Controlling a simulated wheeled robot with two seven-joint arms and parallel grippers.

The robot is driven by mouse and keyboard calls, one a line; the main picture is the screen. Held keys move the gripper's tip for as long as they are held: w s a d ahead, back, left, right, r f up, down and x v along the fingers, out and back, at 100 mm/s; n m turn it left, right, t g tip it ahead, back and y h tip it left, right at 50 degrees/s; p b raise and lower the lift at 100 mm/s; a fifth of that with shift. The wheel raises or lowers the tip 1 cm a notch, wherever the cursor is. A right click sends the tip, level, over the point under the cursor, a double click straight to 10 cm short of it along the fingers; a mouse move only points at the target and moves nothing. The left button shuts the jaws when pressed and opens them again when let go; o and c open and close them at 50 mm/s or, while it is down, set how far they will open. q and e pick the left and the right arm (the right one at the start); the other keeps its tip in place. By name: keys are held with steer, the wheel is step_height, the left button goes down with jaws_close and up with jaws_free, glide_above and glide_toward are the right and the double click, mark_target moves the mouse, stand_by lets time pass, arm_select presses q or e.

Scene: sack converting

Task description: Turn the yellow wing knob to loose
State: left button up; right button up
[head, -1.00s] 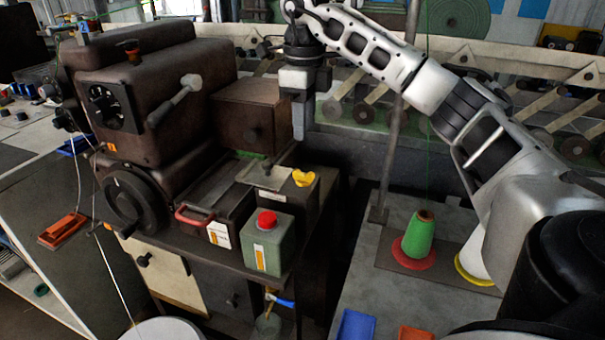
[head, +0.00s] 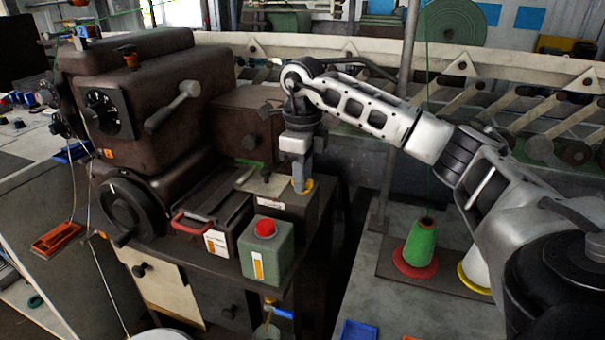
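The yellow wing knob (head: 309,187) sits on top of the dark box at the machine's right side, mostly hidden by my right gripper. My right gripper (head: 299,188) points straight down with its fingertips at the knob. From this side the fingers overlap, so I cannot tell whether they are open or shut on it. A pale label (head: 271,202) shows on the box beside the knob. My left gripper is not in view.
A green thread cone (head: 420,243) stands at the right.

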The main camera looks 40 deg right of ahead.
jaws_close()
